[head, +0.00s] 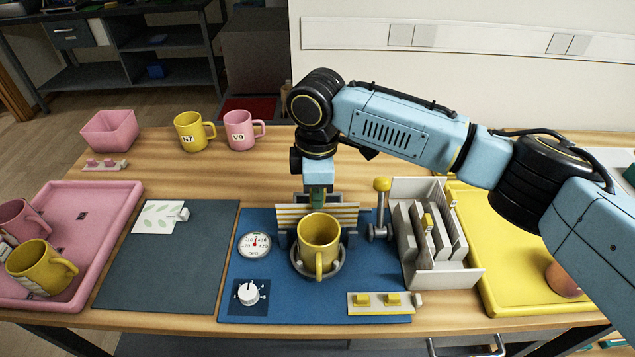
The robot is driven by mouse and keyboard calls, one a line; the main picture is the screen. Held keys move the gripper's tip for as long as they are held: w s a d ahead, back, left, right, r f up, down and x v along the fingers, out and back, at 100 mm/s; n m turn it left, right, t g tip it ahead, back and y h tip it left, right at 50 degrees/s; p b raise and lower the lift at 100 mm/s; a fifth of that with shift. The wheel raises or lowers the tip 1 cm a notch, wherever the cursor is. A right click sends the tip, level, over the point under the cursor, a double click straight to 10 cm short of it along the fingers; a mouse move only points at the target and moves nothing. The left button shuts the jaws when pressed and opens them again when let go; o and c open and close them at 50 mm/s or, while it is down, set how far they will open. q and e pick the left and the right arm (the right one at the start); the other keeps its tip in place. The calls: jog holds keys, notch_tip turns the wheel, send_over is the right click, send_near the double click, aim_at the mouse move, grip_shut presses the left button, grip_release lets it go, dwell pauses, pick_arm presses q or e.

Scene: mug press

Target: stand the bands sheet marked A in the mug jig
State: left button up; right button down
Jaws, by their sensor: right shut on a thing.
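My right gripper (318,197) reaches down from above at the middle of the blue mat and is shut on the bands sheet (288,214), white with yellow stripes. The sheet is upright just behind a yellow mug (319,232). The mug stands upright in the grey ring of the mug jig (299,268), handle toward me. The sheet's lower edge is hidden behind the mug and jig, so I cannot tell whether it rests in the jig. I cannot read a mark A on it. My left gripper is not in view.
A rack (467,276) with several upright plates and a yellow-knobbed lever (381,210) stand right of the jig. A gauge (254,244) and dial (248,293) are left. A leaf sheet (158,217) lies on the dark mat (165,270). A pink tray (110,200) holds mugs.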

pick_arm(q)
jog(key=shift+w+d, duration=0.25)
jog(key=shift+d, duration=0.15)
pick_arm(e)
jog(key=shift+f, duration=0.2)
jog(key=c, duration=1.5)
grip_release()
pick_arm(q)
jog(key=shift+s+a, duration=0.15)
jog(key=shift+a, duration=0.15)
pick_arm(e)
jog(key=shift+o, duration=0.5)
jog(key=shift+o, duration=0.2)
jog(key=o, duration=0.6)
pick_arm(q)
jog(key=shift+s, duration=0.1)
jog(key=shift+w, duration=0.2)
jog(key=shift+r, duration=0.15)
pick_arm(e)
jog(key=shift+r, duration=0.1)
